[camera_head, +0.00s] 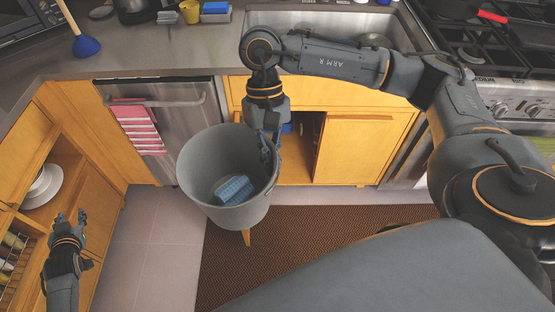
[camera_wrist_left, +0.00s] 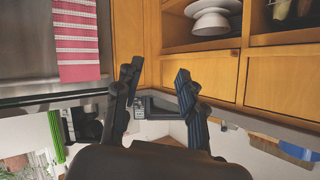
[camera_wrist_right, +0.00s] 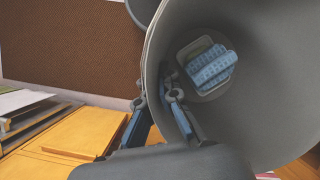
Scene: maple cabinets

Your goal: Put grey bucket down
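The grey bucket (camera_head: 224,212) hangs in the air in front of the cabinets, tilted so its inside faces the head camera. A blue item (camera_head: 234,190) lies at its bottom; in the right wrist view it is a ribbed blue thing (camera_wrist_right: 212,68) with a pale edge. My right gripper (camera_head: 268,150) is shut on the bucket's rim, one finger inside and one outside; the bucket wall (camera_wrist_right: 265,125) fills the right of the right wrist view. My left gripper (camera_head: 70,218) is open and empty at the lower left, and its spread fingers show in the left wrist view (camera_wrist_left: 158,92).
A brown mat (camera_head: 300,240) and pale floor tiles (camera_head: 140,250) lie below. A cabinet door (camera_head: 95,205) stands at the left, near white bowls (camera_head: 43,185). A dishwasher with a pink striped towel (camera_head: 138,128) is behind. The sink cabinet (camera_head: 300,150) is partly open.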

